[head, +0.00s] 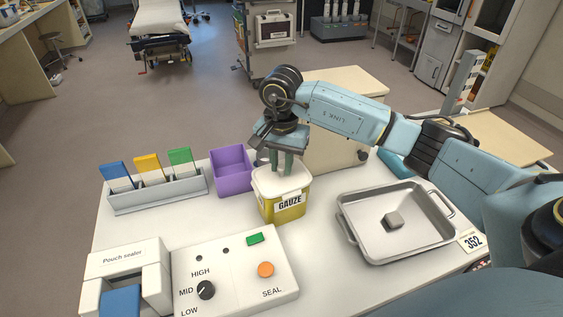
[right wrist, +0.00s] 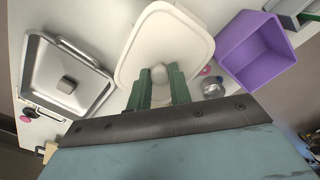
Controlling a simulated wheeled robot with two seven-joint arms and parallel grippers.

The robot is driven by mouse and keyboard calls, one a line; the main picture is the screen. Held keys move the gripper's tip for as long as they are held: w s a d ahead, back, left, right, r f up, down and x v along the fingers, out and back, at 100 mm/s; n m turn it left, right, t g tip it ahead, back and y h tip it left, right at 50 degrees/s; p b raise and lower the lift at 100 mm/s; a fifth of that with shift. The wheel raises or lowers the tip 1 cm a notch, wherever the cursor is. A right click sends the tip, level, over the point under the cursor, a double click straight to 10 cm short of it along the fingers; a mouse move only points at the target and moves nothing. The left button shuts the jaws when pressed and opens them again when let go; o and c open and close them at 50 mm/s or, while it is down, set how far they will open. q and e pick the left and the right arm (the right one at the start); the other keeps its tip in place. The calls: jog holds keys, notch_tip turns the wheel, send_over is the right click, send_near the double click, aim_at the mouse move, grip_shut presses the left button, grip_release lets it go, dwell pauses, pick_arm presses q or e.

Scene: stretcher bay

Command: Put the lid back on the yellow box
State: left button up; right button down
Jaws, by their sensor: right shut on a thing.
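The yellow box (head: 284,207), labelled GAUZE, stands upright on the white table near the middle of the head view. Its white lid (head: 297,181) is level over the box's top, lined up with it; I cannot tell whether it is fully seated. My right gripper (head: 281,167) points down from above, its green fingers shut on the lid's knob. In the right wrist view the lid (right wrist: 168,32) fills the top middle, with the pale round knob (right wrist: 159,74) between the fingers. The lid hides the box there. My left gripper is in neither view.
A purple bin (head: 230,173) stands just left of and behind the box. A metal tray (head: 350,222) with a grey block (head: 394,220) lies to the right. A pouch sealer panel (head: 228,275) is in front, and a rack of coloured cards (head: 158,195) at the left.

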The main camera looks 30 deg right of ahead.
jog(key=shift+f+b, duration=0.4)
jog(key=shift+b, duration=0.3)
dwell(0.7)
jog(key=c, duration=1.2)
grip_release()
jog(key=shift+o, duration=0.3)
jog(key=o, duration=0.4)
jog(key=shift+r, duration=0.1)
jog(key=shift+r+p, duration=1.95)
jog(key=shift+r, duration=1.5)
